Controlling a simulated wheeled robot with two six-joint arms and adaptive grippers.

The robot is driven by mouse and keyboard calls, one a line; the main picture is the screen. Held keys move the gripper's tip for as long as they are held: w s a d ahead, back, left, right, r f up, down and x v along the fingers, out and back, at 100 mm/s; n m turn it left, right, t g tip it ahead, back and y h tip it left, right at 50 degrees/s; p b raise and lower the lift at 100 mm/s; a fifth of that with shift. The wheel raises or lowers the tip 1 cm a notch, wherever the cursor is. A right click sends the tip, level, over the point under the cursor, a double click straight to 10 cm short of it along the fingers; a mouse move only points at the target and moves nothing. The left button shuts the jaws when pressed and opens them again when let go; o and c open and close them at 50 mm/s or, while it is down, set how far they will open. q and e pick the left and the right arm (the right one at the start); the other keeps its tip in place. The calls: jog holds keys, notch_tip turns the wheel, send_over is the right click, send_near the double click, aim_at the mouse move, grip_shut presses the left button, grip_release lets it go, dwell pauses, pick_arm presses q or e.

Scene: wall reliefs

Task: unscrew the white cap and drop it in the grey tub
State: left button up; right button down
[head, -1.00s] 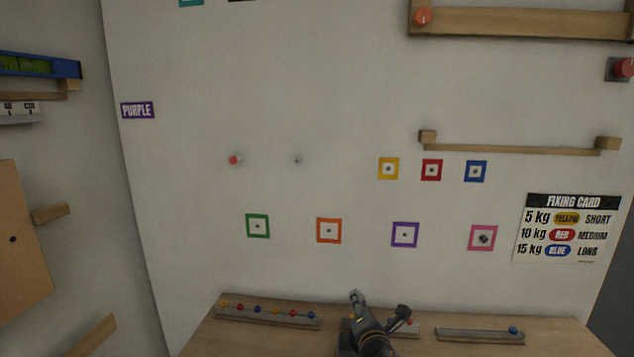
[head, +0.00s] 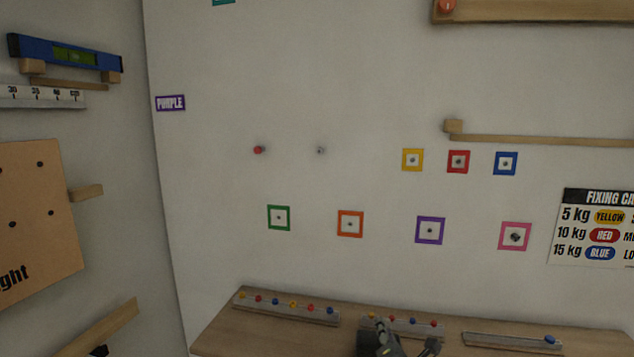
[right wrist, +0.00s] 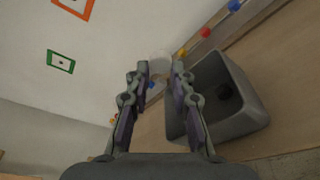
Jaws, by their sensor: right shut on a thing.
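My right gripper (head: 408,335) shows at the bottom of the head view, in front of the wooden ledge. In the right wrist view the same gripper (right wrist: 160,68) has its fingers shut on a pale round thing, the white cap (right wrist: 160,66). The cap is off any post, held between the fingertips. The grey tub (right wrist: 255,118) is just right of the fingers in the right wrist view, open side showing, with a dark round spot inside. The cap is not over the tub's opening in that view. The tub and cap do not show in the head view. My left gripper is out of view.
A wooden ledge (head: 225,335) carries rails with coloured knobs, including the left rail (head: 285,308) and right rail (head: 510,341). On the wall are a red-tipped peg (head: 258,150), a bare stud (head: 320,150) and coloured square frames. A pegboard (head: 40,225) stands at left.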

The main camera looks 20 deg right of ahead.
jog(key=shift+f, duration=0.2)
jog(key=c, duration=1.1)
grip_release()
jog(key=v, duration=1.2)
